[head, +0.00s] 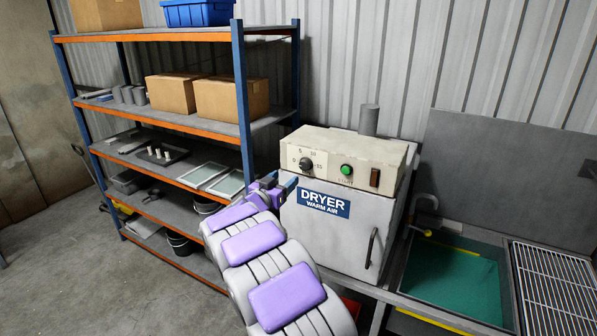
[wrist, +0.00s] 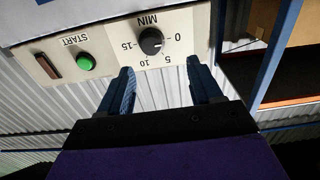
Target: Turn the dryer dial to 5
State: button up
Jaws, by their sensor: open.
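The dryer (head: 325,225) is a pale grey box labelled "DRYER WARM AIR" with a cream control panel on top. Its black round dial (head: 306,164) sits at the panel's left. In the wrist view, which is upside down, the dial (wrist: 151,41) is ringed by the marks 0, 5, 10 and 15, with "MIN" beside it. I cannot surely tell which mark its pointer faces. My gripper (head: 287,186) is just below and left of the dial. In the wrist view my gripper (wrist: 160,84) is open and empty, its blue fingers apart and short of the dial.
A green START button (head: 346,169) and a brown switch (head: 375,178) are right of the dial. An orange-and-blue shelf rack (head: 245,90) with boxes stands close on the left. A sink (head: 455,283) and wire rack (head: 558,285) are at the right.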

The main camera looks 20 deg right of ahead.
aim_at(308, 168)
jog(key=w+d, duration=0.1)
jog(key=d, duration=0.2)
jog(key=w+d, duration=0.1)
jog(key=d, duration=0.2)
jog(key=w+d, duration=0.2)
jog(key=d, duration=0.1)
jog(key=shift+d+f, duration=0.2)
jog(key=shift+s+d+r, duration=0.2)
jog(key=shift+d, duration=0.05)
jog(key=shift+w+a+f, duration=0.1)
jog(key=shift+w+a, duration=0.2)
jog(key=shift+a, duration=0.3)
jog(key=shift+w+a+f, duration=0.1)
jog(key=shift+w+a, duration=0.2)
jog(key=shift+a, duration=0.3)
jog(key=shift+a+r, duration=0.15)
jog(key=shift+a, duration=0.15)
jog(key=shift+s+d+r, duration=0.1)
jog(key=shift+s, duration=0.1)
jog(key=shift+c, duration=0.4)
jog(key=shift+d, duration=0.85)
jog(key=c, duration=0.4)
jog(key=shift+w+a+f, duration=0.1)
jog(key=shift+a+f, duration=0.15)
jog(key=c, duration=0.5)
